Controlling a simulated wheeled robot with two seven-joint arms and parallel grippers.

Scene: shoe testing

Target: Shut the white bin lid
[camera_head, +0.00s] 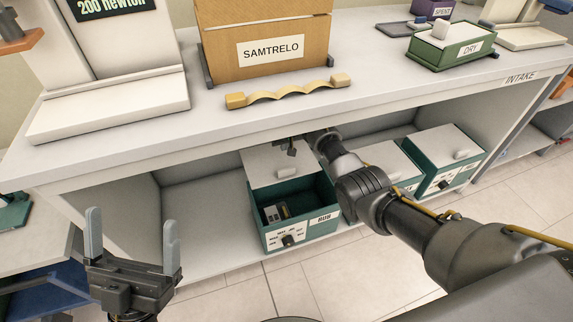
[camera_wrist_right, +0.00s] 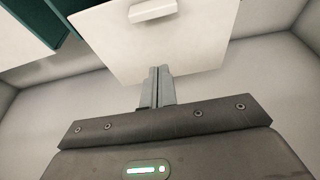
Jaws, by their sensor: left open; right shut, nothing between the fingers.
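The open green bin (camera_head: 304,234) stands on the lower shelf, with small dark and light items showing inside. Its white lid (camera_head: 262,165), with a small handle, is back from the front of the opening; I cannot tell whether it is tilted or slid. My right gripper (camera_head: 292,151) is shut and empty at the lid's far edge, partly hidden by my arm. In the right wrist view its closed fingertips (camera_wrist_right: 160,70) overlap the edge of the white lid (camera_wrist_right: 165,38); touching is unclear. My left gripper (camera_head: 132,238) is open and empty, left of the bin.
Two other green bins with white lids down, one behind my right arm (camera_head: 402,160) and one further right (camera_head: 450,145), share the shelf. The worktop (camera_head: 215,105) overhangs it, carrying a SAMTRELO box (camera_head: 265,25), a wavy yellow piece (camera_head: 290,95) and a DRY tray (camera_head: 455,52).

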